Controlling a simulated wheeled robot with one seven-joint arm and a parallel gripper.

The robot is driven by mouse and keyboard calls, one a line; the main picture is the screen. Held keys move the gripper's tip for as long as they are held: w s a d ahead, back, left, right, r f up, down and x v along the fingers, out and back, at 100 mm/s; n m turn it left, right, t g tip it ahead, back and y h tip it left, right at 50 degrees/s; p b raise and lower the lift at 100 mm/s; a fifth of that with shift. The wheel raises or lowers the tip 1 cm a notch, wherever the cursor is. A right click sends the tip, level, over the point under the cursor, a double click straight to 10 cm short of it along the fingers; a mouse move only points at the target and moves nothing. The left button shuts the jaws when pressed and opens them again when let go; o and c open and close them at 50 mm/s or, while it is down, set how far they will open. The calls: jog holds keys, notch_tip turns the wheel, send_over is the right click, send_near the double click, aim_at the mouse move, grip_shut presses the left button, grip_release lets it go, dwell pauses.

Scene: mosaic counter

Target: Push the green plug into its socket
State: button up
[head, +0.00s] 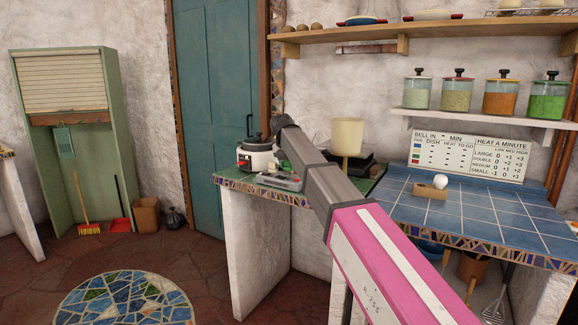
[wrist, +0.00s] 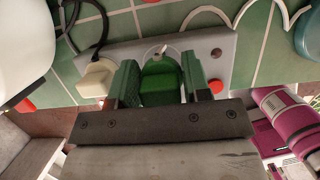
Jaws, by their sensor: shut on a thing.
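The green plug (wrist: 160,82) is held between the two green fingers of my gripper (wrist: 160,88) in the wrist view. The plug is over the middle of a grey socket strip (wrist: 222,68). A white plug (wrist: 98,78) with a dark cord is at the strip's left end.
A white cooker (head: 258,157) stands left of the strip on the green counter (head: 240,182). A cream lamp (head: 347,136) stands behind to the right. The blue tiled counter (head: 480,215) holds a wooden block and white egg-like thing. A red button (wrist: 216,52) is on the strip.

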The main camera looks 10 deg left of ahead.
jog(key=shift+f, duration=0.9)
dwell(0.8)
jog(key=o, duration=0.9)
jog(key=shift+o, duration=0.3)
jog(key=shift+s+d, duration=0.1)
